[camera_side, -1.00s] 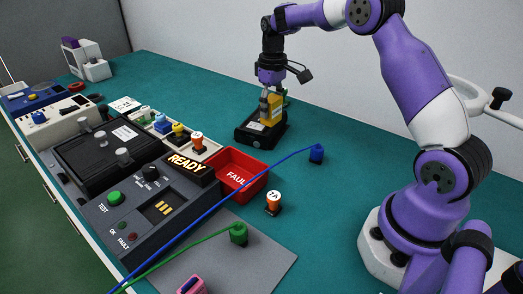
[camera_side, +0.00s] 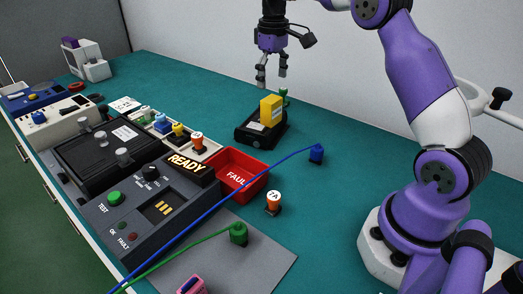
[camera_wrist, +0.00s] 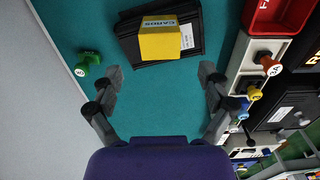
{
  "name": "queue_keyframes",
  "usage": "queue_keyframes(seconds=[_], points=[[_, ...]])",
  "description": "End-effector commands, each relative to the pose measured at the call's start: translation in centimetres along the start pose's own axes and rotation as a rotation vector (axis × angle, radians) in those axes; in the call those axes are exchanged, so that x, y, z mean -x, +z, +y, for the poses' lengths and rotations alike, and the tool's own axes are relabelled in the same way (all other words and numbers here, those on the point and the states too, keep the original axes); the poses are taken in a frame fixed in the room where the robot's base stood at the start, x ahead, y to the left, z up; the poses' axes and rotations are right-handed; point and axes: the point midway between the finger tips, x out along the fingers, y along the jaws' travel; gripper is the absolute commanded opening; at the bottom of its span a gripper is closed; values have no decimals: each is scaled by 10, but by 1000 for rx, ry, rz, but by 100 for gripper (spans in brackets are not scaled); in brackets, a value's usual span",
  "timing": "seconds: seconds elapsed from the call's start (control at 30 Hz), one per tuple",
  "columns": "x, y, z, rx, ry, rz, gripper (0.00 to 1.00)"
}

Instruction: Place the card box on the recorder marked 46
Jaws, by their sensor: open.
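The card box (camera_side: 271,110) is yellow and stands upright on a black recorder (camera_side: 247,139) at the back of the table. In the wrist view the card box (camera_wrist: 168,42) has "CARDS" on its edge and rests on the black recorder (camera_wrist: 201,20), which bears a white label. No number on the recorder can be read. My gripper (camera_side: 273,82) is open and empty, above the box and apart from it. In the wrist view the open fingers of my gripper (camera_wrist: 160,82) point toward the box with clear space between.
A green plug (camera_wrist: 88,62) stands beside the recorder. The red FAULT bin (camera_side: 235,175) lies in front of the recorder, and an orange-topped plug marked 7A (camera_side: 273,202) stands to its right. Blue and green cables cross the front. The green table right of the recorder is clear.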

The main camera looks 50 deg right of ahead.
Motion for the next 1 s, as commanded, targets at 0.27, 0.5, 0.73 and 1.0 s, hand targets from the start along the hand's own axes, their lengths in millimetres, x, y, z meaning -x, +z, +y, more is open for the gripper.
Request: queue_keyframes(seconds=[0.27, 0.5, 0.73, 1.0], points=[[39, 0, 0, 0, -2, 2, 89], [68, 15, -28, 5, 17, 67, 89], [90, 79, -91, 6, 36, 247, 89], [51, 162, -135, 4, 12, 433, 89]])
